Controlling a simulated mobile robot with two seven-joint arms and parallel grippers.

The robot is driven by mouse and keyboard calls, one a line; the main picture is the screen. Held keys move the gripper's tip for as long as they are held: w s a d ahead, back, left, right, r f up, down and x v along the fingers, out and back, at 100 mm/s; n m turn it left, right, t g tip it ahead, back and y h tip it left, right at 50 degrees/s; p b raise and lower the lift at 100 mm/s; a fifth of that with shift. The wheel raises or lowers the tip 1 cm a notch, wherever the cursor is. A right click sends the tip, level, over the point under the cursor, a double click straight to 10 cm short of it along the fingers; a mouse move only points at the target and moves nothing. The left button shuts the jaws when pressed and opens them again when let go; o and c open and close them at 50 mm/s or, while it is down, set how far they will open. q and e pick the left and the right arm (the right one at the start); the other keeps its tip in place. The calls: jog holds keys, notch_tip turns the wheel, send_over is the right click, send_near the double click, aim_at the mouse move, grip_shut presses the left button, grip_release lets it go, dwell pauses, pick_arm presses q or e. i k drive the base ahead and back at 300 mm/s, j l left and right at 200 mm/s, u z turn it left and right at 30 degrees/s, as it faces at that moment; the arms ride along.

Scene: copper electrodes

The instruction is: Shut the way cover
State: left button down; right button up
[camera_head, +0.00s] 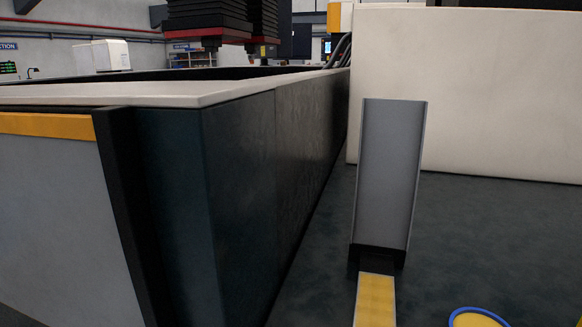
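A long grey panel (389,175) stands up, tilted slightly, right of the middle; it looks like the way cover, raised. Its lower end meets a black block (377,258) on the dark floor. A yellow strip (375,300) in a pale frame runs from the block toward the bottom edge, where it is cut off. The panel does not lie over this visible part of the strip. Neither of my grippers is in view.
A large dark-sided machine bed (240,190) with a pale rim fills the left. A cream cabinet wall (480,100) stands behind the panel. A blue-rimmed yellow round thing (478,320) is cut off at bottom right. Dark floor (500,240) right of the panel is clear.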

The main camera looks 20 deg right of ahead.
aim_at(392, 131)
jog(key=k+j, duration=0.1)
jog(key=j, duration=0.25)
jog(key=k+j, duration=0.1)
jog(key=j, duration=0.2)
jog(key=k+j, duration=0.1)
jog(key=j, duration=0.25)
jog(key=k+j, duration=0.15)
jog(key=j, duration=0.15)
